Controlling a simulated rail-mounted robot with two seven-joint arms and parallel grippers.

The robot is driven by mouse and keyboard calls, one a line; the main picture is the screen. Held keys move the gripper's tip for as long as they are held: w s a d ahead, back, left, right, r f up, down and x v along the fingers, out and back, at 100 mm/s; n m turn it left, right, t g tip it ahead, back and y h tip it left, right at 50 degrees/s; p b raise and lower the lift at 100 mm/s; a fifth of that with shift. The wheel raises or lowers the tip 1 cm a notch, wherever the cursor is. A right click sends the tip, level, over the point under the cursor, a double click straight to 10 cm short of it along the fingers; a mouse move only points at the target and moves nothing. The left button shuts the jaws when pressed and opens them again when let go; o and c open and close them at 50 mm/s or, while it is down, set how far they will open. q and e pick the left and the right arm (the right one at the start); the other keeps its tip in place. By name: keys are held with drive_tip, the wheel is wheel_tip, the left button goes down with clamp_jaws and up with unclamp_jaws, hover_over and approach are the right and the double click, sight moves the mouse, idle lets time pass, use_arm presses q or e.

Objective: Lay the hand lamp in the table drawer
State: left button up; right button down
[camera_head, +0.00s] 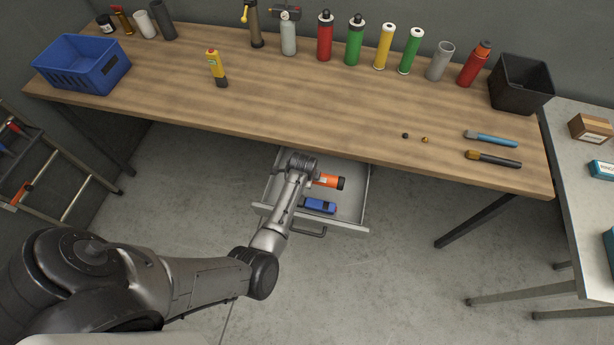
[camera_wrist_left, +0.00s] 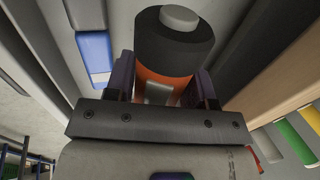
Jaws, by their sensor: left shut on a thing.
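The hand lamp, orange with black ends, (camera_head: 327,181) is over or inside the open table drawer (camera_head: 349,215). My left gripper (camera_wrist_left: 166,84) is shut on it, with one finger on each side of its orange body. In the left wrist view the lamp's black end with a grey knob (camera_wrist_left: 176,38) points up the picture. In the head view my arm hides part of the lamp and the fingers. I cannot tell whether the lamp touches the drawer floor. My right gripper is not in view.
A blue item (camera_head: 318,205) lies in the drawer in front of the lamp; it also shows in the left wrist view (camera_wrist_left: 95,52). The wooden table (camera_head: 300,110) overhangs the drawer's back. Several bottles stand along its back, between a blue crate (camera_head: 82,70) and a black bin (camera_head: 518,92).

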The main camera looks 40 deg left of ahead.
use_arm(q)
wheel_tip(320, 180, down, 2)
drive_tip(key=shift+f+b, duration=0.25)
drive_tip(key=shift+b, duration=0.9)
drive_tip(key=shift+f, duration=0.2)
drive_tip(key=shift+f+b, duration=0.5)
drive_tip(key=shift+f, duration=0.95)
